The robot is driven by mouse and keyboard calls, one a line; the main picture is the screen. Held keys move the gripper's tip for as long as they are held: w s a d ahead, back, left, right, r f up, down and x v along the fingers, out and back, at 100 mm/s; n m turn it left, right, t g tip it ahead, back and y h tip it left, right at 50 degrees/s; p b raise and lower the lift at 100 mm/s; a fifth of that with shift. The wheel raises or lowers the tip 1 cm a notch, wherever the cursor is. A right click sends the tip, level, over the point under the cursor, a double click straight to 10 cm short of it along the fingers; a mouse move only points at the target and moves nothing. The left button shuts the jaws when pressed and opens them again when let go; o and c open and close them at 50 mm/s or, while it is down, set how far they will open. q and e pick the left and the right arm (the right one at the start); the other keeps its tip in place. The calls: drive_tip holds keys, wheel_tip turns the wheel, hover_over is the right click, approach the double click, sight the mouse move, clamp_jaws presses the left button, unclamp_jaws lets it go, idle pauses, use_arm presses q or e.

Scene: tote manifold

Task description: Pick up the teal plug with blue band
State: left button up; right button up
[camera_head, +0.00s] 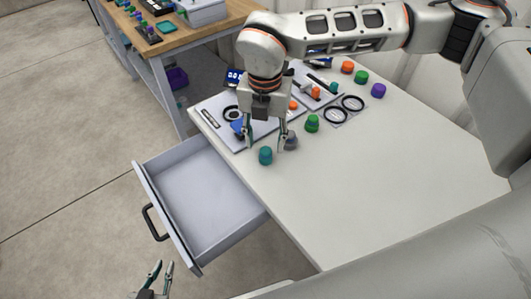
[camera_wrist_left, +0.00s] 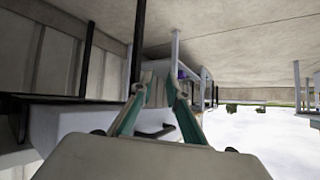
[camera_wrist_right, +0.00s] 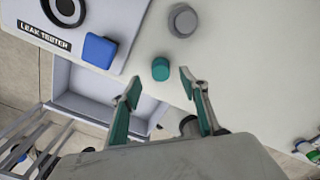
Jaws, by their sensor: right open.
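A small teal plug (camera_head: 265,155) stands on the white table near its front left edge. It also shows in the right wrist view (camera_wrist_right: 160,68); I cannot make out a blue band on it. My right gripper (camera_head: 263,146) is open and points down close to the plug. In the right wrist view the plug appears ahead, between the two fingertips (camera_wrist_right: 160,82), with no contact visible. My left gripper (camera_head: 161,268) is open and empty, low in front of the drawer, away from the table top.
A grey knob-like plug (camera_head: 291,142) and a green plug (camera_head: 312,123) stand close by. The leak tester panel (camera_wrist_right: 90,15) has a blue block (camera_wrist_right: 100,50). An open, empty drawer (camera_head: 205,190) juts out below the table edge. The table's right side is clear.

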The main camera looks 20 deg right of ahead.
sight(266, 150)
wheel_tip(266, 150, down, 5)
drive_tip(key=shift+f, duration=0.1)
drive_tip(key=shift+d, duration=0.1)
drive_tip(key=c, duration=1.2)
